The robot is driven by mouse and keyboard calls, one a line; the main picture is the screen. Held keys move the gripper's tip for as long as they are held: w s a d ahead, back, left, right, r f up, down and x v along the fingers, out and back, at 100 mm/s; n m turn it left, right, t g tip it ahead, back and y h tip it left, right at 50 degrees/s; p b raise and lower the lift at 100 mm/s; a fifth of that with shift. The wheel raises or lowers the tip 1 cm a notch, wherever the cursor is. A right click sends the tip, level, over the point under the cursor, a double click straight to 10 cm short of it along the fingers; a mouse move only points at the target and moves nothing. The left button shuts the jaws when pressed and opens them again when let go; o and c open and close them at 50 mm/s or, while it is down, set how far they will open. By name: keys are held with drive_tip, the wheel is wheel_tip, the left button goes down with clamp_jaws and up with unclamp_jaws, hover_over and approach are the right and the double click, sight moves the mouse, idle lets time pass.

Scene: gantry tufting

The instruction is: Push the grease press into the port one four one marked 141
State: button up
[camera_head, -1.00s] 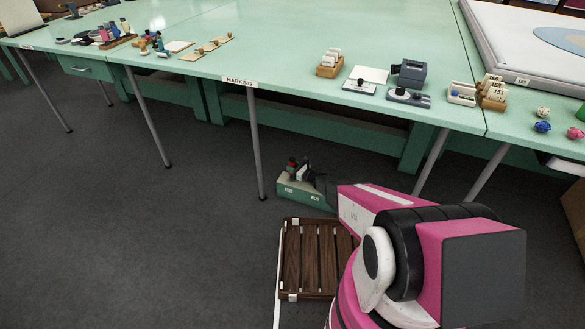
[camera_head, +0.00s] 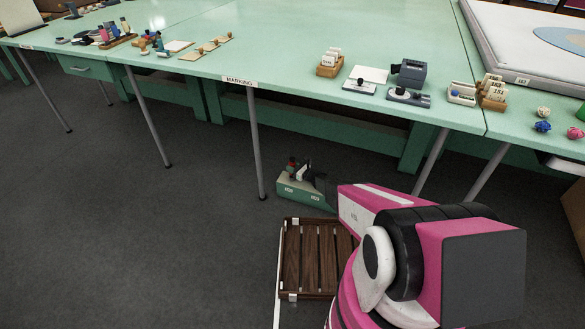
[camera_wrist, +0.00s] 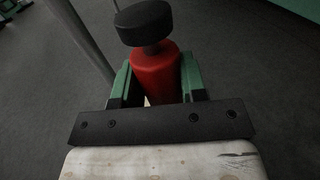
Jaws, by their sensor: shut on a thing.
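In the head view a green box (camera_head: 300,193) with small pale labels stands on the floor below the marking table; the labels are too small to read. A red piece and dark and pale pieces show on top of it. My gripper (camera_head: 318,178) is at the box's right end, partly hidden by my pink arm. In the wrist view the grease press, a red body with a black round cap (camera_wrist: 155,70), stands upright in front of my gripper (camera_wrist: 157,88), which is shut on it. Green parts flank the red body. The press's lower end and the port marked 141 cannot be made out.
A brown slatted pallet (camera_head: 312,258) lies on the floor in front of the box. The green marking table (camera_head: 300,70) stands behind, with metal legs close by (camera_head: 255,145) and several small items on top. The floor to the left is clear.

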drive_tip(key=shift+f, duration=1.2)
drive_tip(key=o, duration=1.1)
drive_tip(key=shift+d, duration=0.1)
